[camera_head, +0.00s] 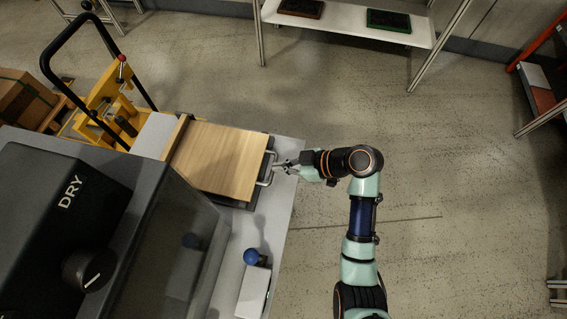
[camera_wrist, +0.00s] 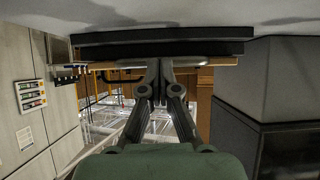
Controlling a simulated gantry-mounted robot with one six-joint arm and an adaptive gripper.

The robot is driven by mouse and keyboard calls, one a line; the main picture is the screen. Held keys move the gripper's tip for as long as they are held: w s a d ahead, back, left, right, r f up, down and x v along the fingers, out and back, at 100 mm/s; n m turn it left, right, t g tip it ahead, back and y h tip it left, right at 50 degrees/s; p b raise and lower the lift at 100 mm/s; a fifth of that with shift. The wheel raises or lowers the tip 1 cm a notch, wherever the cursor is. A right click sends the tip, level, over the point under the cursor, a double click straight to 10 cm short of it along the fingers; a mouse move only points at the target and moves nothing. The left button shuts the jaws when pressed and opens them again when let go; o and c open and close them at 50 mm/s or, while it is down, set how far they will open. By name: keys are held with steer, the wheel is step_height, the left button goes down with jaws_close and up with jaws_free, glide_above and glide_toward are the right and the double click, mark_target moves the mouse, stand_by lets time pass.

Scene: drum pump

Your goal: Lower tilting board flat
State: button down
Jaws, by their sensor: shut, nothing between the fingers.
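The tilting board is a light wooden panel (camera_head: 215,160) on a dark base on the grey bench, with a metal bar handle (camera_head: 268,168) along its right edge. In the wrist view, the dark base (camera_wrist: 100,50) lies across the top, with a thin wooden edge close against it. I cannot tell whether the board is fully flat. My gripper (camera_head: 280,165) is at the handle, at the board's right edge. Its fingers are together and empty, and they also show in the wrist view (camera_wrist: 160,90). Contact with the handle is unclear.
A large dark machine marked DRY (camera_head: 75,205) stands left of the board. A blue ball knob (camera_head: 251,256) on a white block is on the bench below it. A yellow trolley (camera_head: 105,95) stands upper left. The floor right of the bench is clear around my arm.

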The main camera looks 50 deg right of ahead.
steer(key=r+p+v, duration=0.1)
steer(key=p+v, duration=0.2)
steer(key=v, duration=0.3)
steer(key=w+r+p+v, duration=0.1)
steer(key=p+v, duration=0.2)
steer(key=v, duration=0.3)
steer(key=shift+a+r, duration=0.25)
steer(key=shift+r, duration=0.25)
